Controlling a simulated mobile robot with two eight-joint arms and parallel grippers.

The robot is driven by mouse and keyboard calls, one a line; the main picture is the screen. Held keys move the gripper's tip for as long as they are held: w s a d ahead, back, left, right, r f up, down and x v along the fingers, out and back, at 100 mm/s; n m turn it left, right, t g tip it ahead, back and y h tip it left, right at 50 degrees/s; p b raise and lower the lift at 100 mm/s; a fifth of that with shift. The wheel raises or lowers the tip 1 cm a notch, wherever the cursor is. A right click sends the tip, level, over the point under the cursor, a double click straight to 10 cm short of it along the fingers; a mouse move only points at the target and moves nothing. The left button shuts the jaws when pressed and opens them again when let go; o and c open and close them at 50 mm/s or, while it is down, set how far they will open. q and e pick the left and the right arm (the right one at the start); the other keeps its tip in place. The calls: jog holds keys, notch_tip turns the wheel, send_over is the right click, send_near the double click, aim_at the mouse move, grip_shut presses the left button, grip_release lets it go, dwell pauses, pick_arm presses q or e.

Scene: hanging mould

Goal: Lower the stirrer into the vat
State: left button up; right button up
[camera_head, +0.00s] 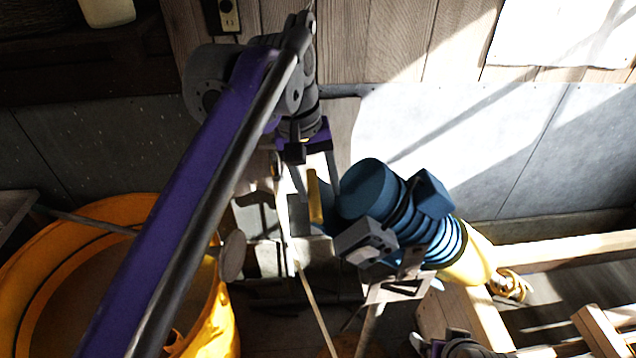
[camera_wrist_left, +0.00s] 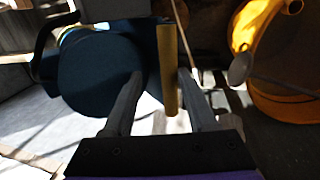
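A yellow-orange tub (camera_head: 110,206), which looks like the vat, stands at lower left in the head view and upper right in the left wrist view (camera_wrist_left: 262,30). A thin rod (camera_head: 85,219) crosses it, and a pale round disc (camera_head: 232,257) shows at its right rim. My left gripper (camera_head: 318,192) points down, right of the tub. Its fingers are apart, with a yellow bar (camera_wrist_left: 168,75) between them, nearer one finger; a gap shows on the other side. I cannot tell which part is the stirrer.
A ribbed blue machine (camera_head: 372,190) with a pale yellow cone stands close right of my left gripper. A thin pale line (camera_head: 312,300) runs down beside the gripper. Wooden beams (camera_head: 560,248) lie to the right. A grey wall is behind.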

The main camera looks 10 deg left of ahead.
pick_arm(q)
jog(key=shift+r, duration=0.1)
jog(key=p+v, duration=0.1)
jog(key=v, duration=0.9)
jog(key=shift+r, duration=0.3)
pick_arm(e)
jog(key=shift+w+r, duration=0.45)
jog(key=shift+r, duration=0.25)
